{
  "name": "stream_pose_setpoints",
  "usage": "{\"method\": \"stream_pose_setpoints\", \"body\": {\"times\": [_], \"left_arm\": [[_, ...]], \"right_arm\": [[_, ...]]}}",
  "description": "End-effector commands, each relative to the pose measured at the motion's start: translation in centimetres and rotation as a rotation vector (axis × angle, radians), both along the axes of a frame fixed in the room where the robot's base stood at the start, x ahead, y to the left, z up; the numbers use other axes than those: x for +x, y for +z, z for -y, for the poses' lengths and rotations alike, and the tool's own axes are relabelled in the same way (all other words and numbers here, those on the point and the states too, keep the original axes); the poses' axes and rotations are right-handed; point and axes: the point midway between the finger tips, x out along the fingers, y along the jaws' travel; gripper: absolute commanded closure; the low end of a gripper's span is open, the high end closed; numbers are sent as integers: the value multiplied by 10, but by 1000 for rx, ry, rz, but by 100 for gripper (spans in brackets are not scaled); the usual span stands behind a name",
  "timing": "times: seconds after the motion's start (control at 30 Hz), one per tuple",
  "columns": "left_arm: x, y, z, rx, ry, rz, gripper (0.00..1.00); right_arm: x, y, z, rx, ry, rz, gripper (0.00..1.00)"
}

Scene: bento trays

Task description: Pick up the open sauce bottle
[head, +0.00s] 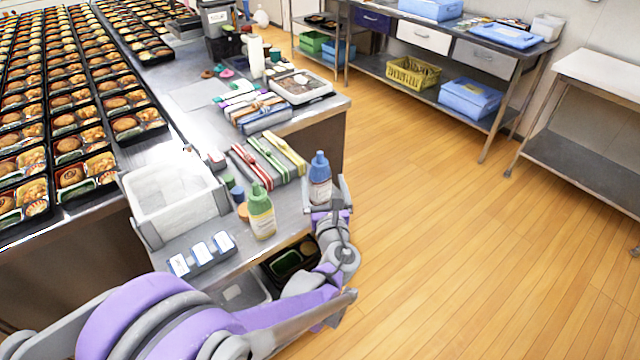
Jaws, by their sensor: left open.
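A sauce bottle with a blue cap (320,182) stands upright at the right edge of the metal table. A second sauce bottle with a green cap (261,215) and a pale label stands to its left, nearer the front edge. I cannot tell from the picture which bottle is the open one. My left gripper (327,191) is open at the blue-capped bottle, with a finger on each side of its lower part. I cannot tell whether the fingers touch it. The bottle's base is hidden by the gripper. My right gripper is not in view.
Rows of filled bento trays (82,172) cover the left. The wooden floor (450,220) at right is clear.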

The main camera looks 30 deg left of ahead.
Motion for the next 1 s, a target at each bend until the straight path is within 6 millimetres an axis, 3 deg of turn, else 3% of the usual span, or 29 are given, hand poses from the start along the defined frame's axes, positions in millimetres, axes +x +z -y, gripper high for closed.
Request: {"method": "stream_pose_setpoints", "body": {"times": [0.27, 0.53, 0.77, 0.83, 1.0], "left_arm": [[14, -1, -13, -2, 2, 0, 0], [43, -3, -39, -2, 2, 0, 0], [46, -3, -41, -3, 0, 1, 0], [46, -3, -41, -3, 0, 1, 7], [46, -3, -41, -3, 0, 1, 38]], "right_arm": [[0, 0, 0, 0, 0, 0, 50], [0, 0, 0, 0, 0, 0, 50], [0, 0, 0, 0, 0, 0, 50], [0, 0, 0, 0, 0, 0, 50], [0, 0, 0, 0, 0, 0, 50]]}}
